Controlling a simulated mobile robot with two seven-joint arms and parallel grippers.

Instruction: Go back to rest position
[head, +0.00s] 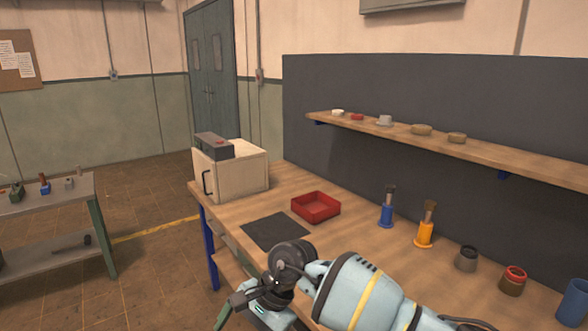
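My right arm comes in from the bottom right and reaches over the front edge of the workbench (265,185). Its wrist end bends down at the lower middle, in front of the bench. My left arm and gripper are not in view.
On the bench are a cream box-shaped machine (235,178), a red tray (316,208), a dark mat (274,232), a blue brush holder (387,212), a yellow one (425,236) and several cups. A shelf (480,150) hangs above. A side table (50,195) stands left; floor between is clear.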

